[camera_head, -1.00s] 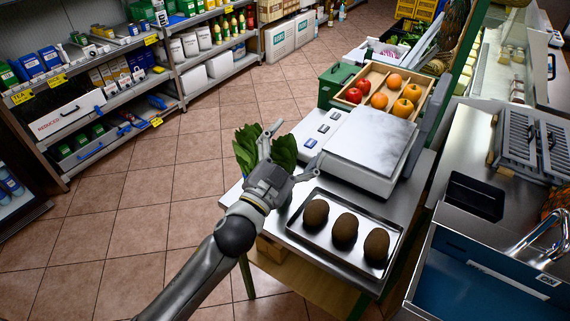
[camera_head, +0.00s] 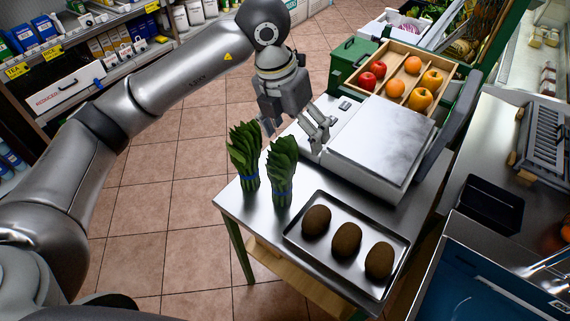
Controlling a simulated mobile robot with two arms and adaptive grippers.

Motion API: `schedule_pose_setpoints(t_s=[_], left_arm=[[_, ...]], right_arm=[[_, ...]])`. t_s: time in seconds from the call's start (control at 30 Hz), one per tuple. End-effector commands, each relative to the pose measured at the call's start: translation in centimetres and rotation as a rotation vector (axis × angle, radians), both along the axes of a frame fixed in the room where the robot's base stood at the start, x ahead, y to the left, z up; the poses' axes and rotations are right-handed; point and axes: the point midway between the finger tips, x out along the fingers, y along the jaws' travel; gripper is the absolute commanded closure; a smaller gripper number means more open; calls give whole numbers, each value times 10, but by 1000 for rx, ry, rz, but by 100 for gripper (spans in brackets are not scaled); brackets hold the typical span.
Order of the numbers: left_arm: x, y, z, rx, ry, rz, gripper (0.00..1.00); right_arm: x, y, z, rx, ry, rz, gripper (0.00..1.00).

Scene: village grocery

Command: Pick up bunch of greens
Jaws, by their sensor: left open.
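Two upright bunches of greens stand on the left end of the metal table (camera_head: 232,200). They have dark leaves and blue bands. The left bunch (camera_head: 244,155) stands near the table's left edge, and the right bunch (camera_head: 282,170) is close beside it. My left gripper (camera_head: 295,132) is open and points down just behind and above the bunches. One finger shows right of the right bunch's top. The other is partly hidden behind the leaf tips. I see nothing held in it. My right gripper is not in view.
A tray (camera_head: 292,236) with three brown oval items lies in front of the greens. A scale (camera_head: 378,145) stands to the right of the gripper. Behind it is a wooden crate (camera_head: 392,55) of red and orange fruit beside a green box (camera_head: 352,50).

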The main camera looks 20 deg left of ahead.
Motion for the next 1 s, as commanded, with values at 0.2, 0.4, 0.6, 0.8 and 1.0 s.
schedule_pose_setpoints(t_s=[0.2,0.4,0.6,0.8,1.0], left_arm=[[12,39,7,155,-34,81,12],[15,39,-24,159,-32,82,12],[18,38,-42,158,-33,80,12],[17,39,-63,158,-28,80,12],[21,38,-90,157,-33,79,12]], right_arm=[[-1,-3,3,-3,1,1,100],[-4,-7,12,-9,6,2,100],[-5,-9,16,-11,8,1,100],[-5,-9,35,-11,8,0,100],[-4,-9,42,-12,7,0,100]])
